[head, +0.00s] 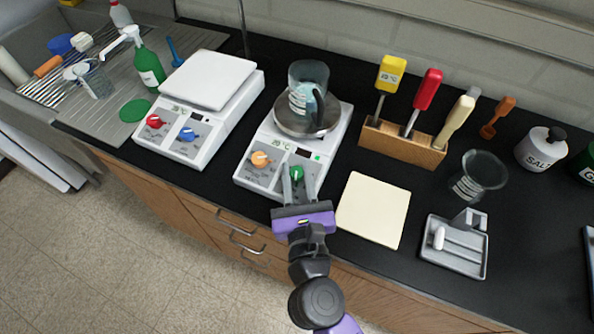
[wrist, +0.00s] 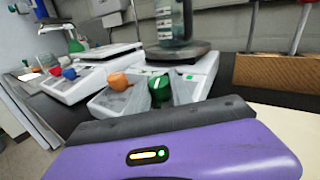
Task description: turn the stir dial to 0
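A white hotplate (head: 277,175) stands at the counter's front edge with an orange dial (head: 260,159) on the left and a green dial (head: 297,173) on the right. My gripper (head: 298,182) is at its front panel, fingers apart, one on each side of the green dial. In the wrist view the green dial (wrist: 160,88) shows between the fingers, with the orange dial (wrist: 118,82) behind the left finger. I cannot tell whether the fingers touch the dial. The dial labels are too small to read. A glass beaker (head: 308,82) stands on this hotplate.
A second hotplate (head: 195,133) with red and blue dials stands to the left. A cream pad (head: 373,210) lies close to the right of my gripper. A wooden rack (head: 403,146) with tools stands behind it, and a grey tray (head: 455,263) lies farther right.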

